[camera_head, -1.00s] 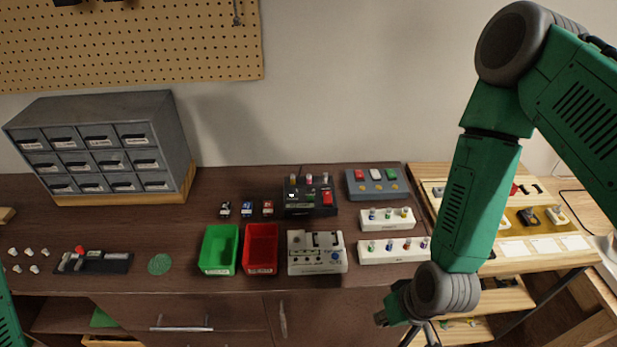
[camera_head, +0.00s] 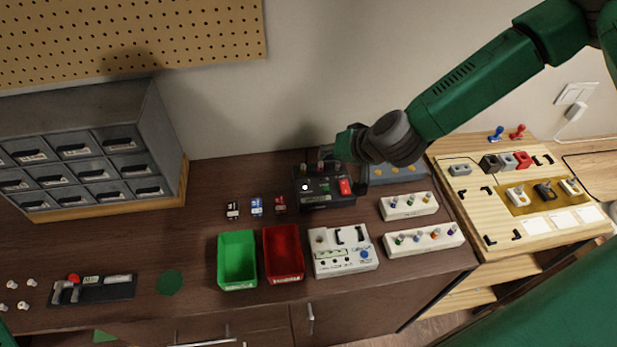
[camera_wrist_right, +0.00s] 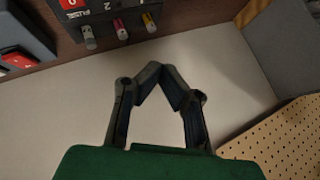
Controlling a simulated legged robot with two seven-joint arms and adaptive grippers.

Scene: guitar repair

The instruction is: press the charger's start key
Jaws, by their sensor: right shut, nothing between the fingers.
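The charger looks to be the black box (camera_head: 322,201) at the back of the bench, with a pale display, a small green mark and a red key (camera_head: 345,186). In the right wrist view, part of the charger (camera_wrist_right: 103,10) shows at the top, with several coloured cylinders along its edge. My right gripper (camera_head: 343,150) is just behind and above the charger's right part. The right wrist view shows its fingers (camera_wrist_right: 163,75) shut and empty, apart from the cylinders. My left gripper is not in view.
A grey box (camera_head: 395,174) stands right of the charger, partly hidden by my right arm. A white device (camera_head: 343,262), red bin (camera_head: 284,254) and green bin (camera_head: 237,260) stand in front. White racks (camera_head: 409,206) are to the right.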

